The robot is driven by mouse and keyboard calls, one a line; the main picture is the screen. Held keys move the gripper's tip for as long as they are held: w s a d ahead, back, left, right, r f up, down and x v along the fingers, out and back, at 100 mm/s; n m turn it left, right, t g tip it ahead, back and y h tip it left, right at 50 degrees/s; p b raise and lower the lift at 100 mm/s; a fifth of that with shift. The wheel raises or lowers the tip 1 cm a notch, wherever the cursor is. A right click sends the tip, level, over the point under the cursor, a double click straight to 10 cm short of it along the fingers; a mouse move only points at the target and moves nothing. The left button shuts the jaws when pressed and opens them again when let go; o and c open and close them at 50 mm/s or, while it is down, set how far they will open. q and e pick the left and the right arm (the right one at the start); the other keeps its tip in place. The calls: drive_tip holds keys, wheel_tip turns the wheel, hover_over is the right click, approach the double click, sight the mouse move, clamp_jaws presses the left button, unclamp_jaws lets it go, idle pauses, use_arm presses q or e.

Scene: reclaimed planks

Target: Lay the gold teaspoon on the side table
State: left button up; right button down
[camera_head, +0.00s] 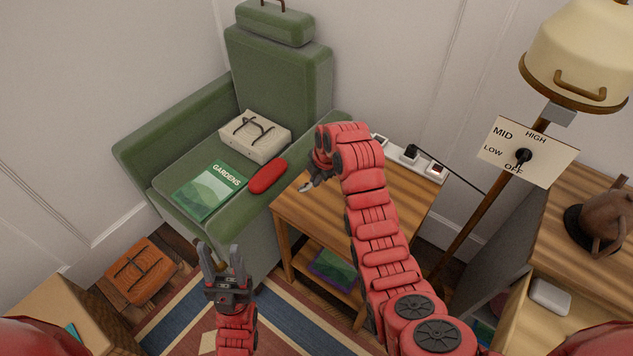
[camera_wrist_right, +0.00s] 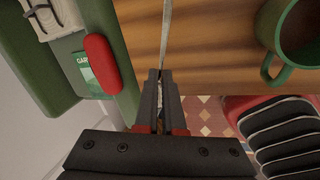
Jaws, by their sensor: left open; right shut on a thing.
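My right gripper (camera_head: 316,182) is shut on a thin, pale metallic utensil, taken as the teaspoon (camera_wrist_right: 167,38). Its slim length runs out beyond the fingertips over the wood in the right wrist view, and its far end leaves the picture. It looks more silvery than gold here. The side table (camera_head: 300,222) is wooden with a lower shelf and stands right of the armchair. The right gripper (camera_wrist_right: 160,80) is at the table's armchair-side edge; I cannot tell whether the spoon touches the top. My left gripper (camera_head: 220,256) is open and empty above the rug.
A green mug (camera_wrist_right: 285,50) stands on the side table, hidden by my arm in the head view. The green armchair (camera_head: 180,152) holds a red case (camera_head: 268,176), a magazine (camera_head: 210,190) and a pale bundle (camera_head: 254,138).

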sight(314, 202)
drive_tip(key=shift+f+b, duration=0.6)
drive_tip(key=shift+f, duration=3.55)
drive_tip(key=shift+c, duration=2.3)
unclamp_jaws()
drive_tip(key=shift+s, duration=0.1)
wheel_tip(314, 202, up, 7)
drive_tip(key=shift+p, duration=0.4)
